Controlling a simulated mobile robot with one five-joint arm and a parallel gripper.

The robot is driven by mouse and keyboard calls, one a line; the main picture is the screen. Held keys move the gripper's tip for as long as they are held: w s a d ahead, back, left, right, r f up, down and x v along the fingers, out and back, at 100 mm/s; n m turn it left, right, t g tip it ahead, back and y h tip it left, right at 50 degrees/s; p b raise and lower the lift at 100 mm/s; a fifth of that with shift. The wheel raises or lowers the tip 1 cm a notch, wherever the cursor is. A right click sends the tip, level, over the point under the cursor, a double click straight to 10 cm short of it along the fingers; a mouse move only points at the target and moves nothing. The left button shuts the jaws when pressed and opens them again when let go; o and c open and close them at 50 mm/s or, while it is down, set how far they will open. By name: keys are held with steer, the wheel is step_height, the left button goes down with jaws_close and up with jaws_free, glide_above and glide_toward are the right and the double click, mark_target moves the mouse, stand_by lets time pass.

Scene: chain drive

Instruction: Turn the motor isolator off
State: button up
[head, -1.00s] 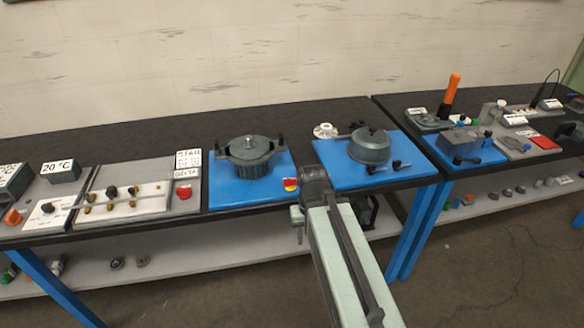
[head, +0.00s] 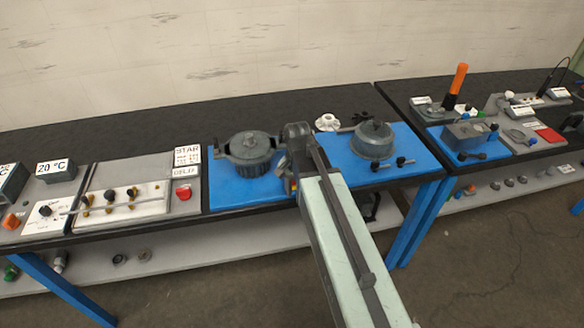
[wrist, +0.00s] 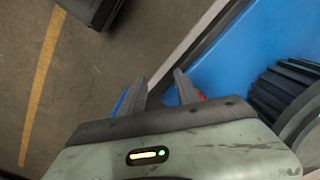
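The motor isolator, a small red and yellow switch, sits at the front right corner of the left blue plate (head: 235,196), by the finned motor (head: 250,150). In the head view only a sliver of it (head: 293,186) shows beside my arm. In the wrist view a small red bit (wrist: 202,97) shows just behind my gripper's right finger; the rest is hidden. My gripper (wrist: 160,82) has its two fingers apart with nothing seen between them. It is over the bench's front edge, close to the isolator; whether it touches is unclear.
To the left is the panel with STAR and DELTA labels and a red button (head: 183,195). To the right is a second blue plate (head: 400,172) with a grey round housing (head: 374,140). A grey shelf (head: 190,262) runs below. Floor in front is clear.

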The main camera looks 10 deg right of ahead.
steer(key=w+r+m+p, duration=0.2)
steer(key=w+r+m, duration=0.1)
steer(key=m, duration=0.1)
steer(key=w+r+m+p, duration=0.2)
steer(key=w+r+m, duration=0.2)
steer(key=shift+w+d+m+p, duration=0.1)
steer(key=shift+m+p, duration=0.2)
steer(key=shift+w+r+m, duration=0.15)
steer(key=shift+w+m, duration=0.3)
steer(key=shift+m, duration=0.35)
step_height(320, 180, down, 8)
steer(key=b, duration=0.8)
steer(key=shift+s, duration=0.1)
